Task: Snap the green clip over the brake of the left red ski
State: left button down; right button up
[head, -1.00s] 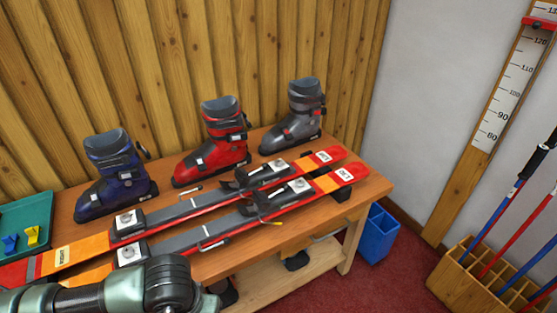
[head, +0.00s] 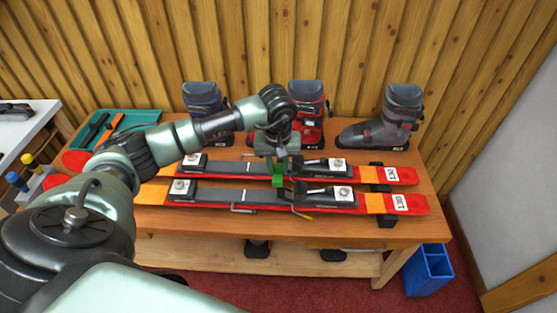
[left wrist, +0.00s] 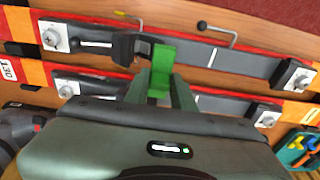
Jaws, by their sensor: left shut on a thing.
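Two red skis with orange bands and grey bindings lie side by side on the bench: a far ski (head: 401,176) and a near ski (head: 412,204). The pictures do not show which one is called left. My left gripper (head: 278,158) is above the far ski's binding, shut on the green clip (head: 279,175). In the left wrist view the clip (left wrist: 162,66) stands between the fingers and overlaps the near ski's edge. I cannot tell whether it touches a ski. The near ski's brake arm (head: 242,208) is visible; the far ski's brake is not clearly visible. My right gripper is not in view.
Blue (head: 202,97), red (head: 308,100) and grey (head: 386,122) boots stand behind the skis; my arm partly covers the blue and red ones. A teal tray (head: 143,115) lies at the back left. A blue bin (head: 428,268) stands on the floor at right.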

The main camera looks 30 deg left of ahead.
aim_at(279, 174)
pick_arm(q)
jog(key=shift+w+f, duration=0.1)
jog(key=shift+f, duration=0.25)
notch_tip(279, 174, down, 2)
jog(key=shift+d+b, duration=0.1)
jog(key=shift+b, duration=0.7)
jog(key=shift+f+b, duration=0.45)
jog(key=shift+f, duration=0.45)
jog(key=shift+f+b, duration=1.1)
jog(key=shift+f, duration=0.2)
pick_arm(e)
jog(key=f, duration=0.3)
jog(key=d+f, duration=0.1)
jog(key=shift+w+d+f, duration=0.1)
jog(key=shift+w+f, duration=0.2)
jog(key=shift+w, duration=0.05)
pick_arm(q)
jog(key=c, duration=1.8)
grip_release()
grip_shut()
